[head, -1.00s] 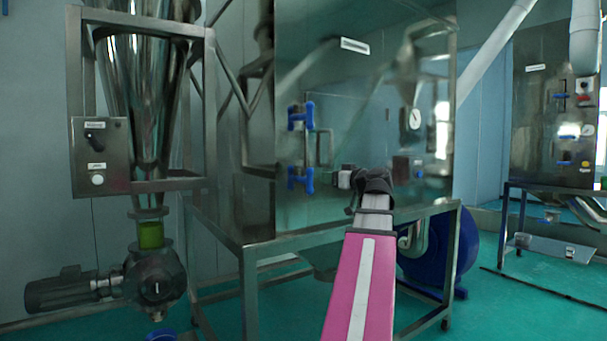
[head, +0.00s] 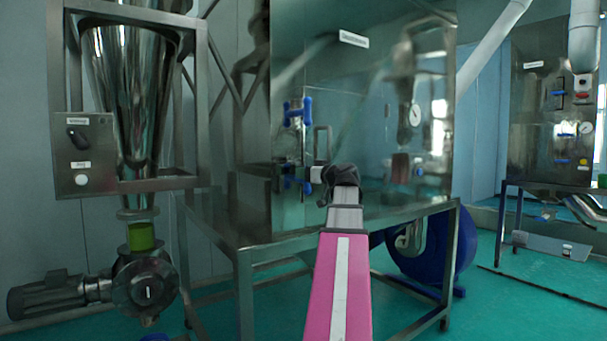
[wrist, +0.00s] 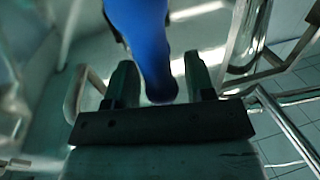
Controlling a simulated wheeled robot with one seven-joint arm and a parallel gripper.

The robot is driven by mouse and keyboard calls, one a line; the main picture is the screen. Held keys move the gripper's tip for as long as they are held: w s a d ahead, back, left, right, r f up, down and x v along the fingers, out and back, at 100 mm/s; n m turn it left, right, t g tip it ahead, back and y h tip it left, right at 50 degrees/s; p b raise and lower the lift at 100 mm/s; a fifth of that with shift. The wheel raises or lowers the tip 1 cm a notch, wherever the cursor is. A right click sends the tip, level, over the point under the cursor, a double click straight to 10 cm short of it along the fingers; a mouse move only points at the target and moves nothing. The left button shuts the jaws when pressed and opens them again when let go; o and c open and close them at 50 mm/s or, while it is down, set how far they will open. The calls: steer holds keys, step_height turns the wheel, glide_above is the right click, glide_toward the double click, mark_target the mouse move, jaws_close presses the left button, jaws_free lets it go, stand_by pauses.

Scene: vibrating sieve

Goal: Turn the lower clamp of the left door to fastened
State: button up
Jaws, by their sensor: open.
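The left door (head: 340,90) is a shiny steel panel on a tall cabinet. Its upper blue clamp (head: 297,112) is in plain view at the door's left side. The lower blue clamp (head: 296,183) is below it, partly hidden by my gripper (head: 318,175). In the wrist view a blue clamp handle (wrist: 143,45) comes down from the top and ends between the two fingers of my gripper (wrist: 158,80). The fingers are open on either side of the handle. I cannot tell whether either finger touches it.
A steel frame (head: 245,255) carries the cabinet, with a blue blower (head: 435,255) beneath. A hopper with a control box (head: 82,155) stands at the left. Another cabinet (head: 545,130) stands at the back right. Green floor (head: 480,310) is clear at the front right.

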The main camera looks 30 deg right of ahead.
steer(key=shift+x, duration=0.85)
steer(key=shift+c, duration=0.3)
steer(key=c, duration=0.7)
steer(key=shift+m, duration=0.4)
steer(key=shift+w+d+f+m+t+h, duration=0.1)
steer(key=shift+d+f+m+t+h, duration=0.4)
steer(key=shift+m, duration=2.75)
steer(key=shift+s+d+f+m+t+h, duration=0.1)
steer(key=shift+d+f+m+t+h, duration=0.3)
steer(key=shift+m, duration=2.8)
steer(key=shift+w+d+f+m+t+h, duration=0.2)
steer(key=shift+d+m+t+h, duration=0.45)
steer(key=shift+m, duration=2.6)
steer(key=shift+s+d+h, duration=0.1)
steer(key=shift+h, duration=0.15)
